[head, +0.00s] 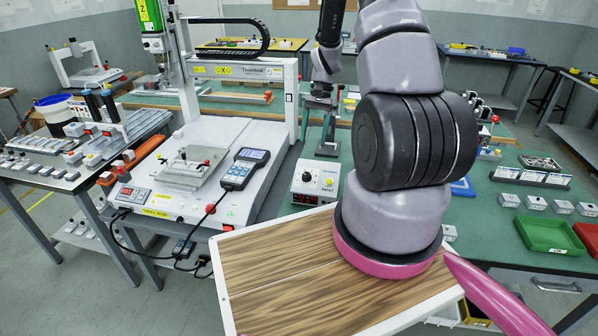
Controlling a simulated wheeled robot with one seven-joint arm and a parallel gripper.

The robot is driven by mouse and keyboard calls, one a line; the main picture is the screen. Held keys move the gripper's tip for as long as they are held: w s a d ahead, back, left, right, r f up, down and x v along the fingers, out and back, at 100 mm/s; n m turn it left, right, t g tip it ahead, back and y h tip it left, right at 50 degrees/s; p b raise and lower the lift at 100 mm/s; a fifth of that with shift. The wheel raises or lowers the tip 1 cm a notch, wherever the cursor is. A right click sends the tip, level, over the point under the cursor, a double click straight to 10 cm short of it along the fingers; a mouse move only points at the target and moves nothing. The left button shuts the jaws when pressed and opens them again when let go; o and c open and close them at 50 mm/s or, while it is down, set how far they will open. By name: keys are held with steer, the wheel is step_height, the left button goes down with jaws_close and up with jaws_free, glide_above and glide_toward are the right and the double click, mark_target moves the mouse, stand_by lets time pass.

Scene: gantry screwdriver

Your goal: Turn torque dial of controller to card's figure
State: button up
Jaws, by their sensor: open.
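The controller (316,186) is a small white box on the green bench, just right of the gantry machine. I cannot make out a card with a figure; part of the bench is hidden behind my arm. My gripper (324,82) shows small and dark at the top middle, at the end of my dark wrist. It is open, with nothing seen in it, and appears beyond and above the controller, apart from it.
The gantry machine (225,130) with a teach pendant (244,168) and cables stands left of the controller. Green (548,232) and red (588,238) trays lie at the right. A wood-topped board (290,280) fills the near foreground.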

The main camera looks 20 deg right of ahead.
mark_target(307, 175)
steer(key=x, duration=1.1)
steer(key=shift+s+a+f, duration=0.1)
steer(key=shift+f, duration=0.15)
jaws_close()
